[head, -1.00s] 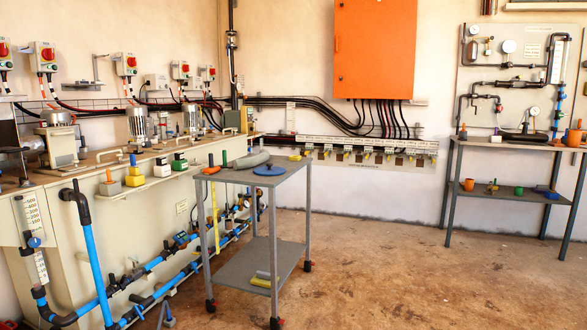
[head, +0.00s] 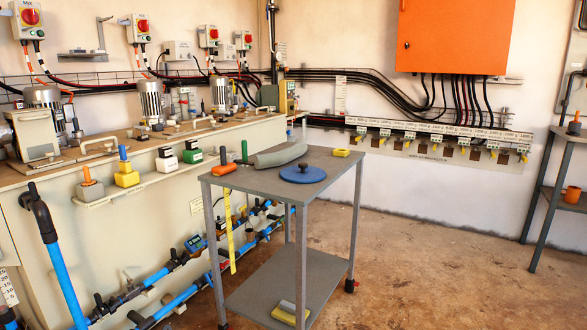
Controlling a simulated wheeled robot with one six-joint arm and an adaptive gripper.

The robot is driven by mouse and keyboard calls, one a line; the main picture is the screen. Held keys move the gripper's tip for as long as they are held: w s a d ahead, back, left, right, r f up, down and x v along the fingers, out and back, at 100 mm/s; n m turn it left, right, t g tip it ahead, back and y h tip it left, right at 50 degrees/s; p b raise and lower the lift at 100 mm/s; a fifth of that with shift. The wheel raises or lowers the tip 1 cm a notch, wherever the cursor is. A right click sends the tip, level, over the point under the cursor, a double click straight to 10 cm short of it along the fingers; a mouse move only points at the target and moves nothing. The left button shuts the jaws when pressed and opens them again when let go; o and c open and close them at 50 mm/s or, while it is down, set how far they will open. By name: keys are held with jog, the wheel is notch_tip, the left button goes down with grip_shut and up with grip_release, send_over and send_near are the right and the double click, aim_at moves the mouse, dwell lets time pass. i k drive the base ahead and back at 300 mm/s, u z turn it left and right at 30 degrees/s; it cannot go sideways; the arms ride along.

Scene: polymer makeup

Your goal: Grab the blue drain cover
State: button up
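The blue drain cover (head: 303,174) is a round blue disc with a small dark knob on top. It lies flat on the top shelf of a grey wheeled cart (head: 255,183), near its right front part. A grey curved piece (head: 279,155) lies just behind it, with a small gap or contact that I cannot tell. My gripper is not in view.
On the cart top are an orange-handled tool (head: 223,169), a green upright piece (head: 244,151) and a yellow block (head: 341,153). A yellow-grey block (head: 291,313) lies on the lower shelf. A long bench (head: 110,230) with blue pipes stands left. Floor (head: 430,265) right of the cart is clear.

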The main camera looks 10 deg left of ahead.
aim_at(302, 174)
jog(key=u, duration=0.8)
jog(key=i, duration=1.1)
jog(key=u, duration=0.95)
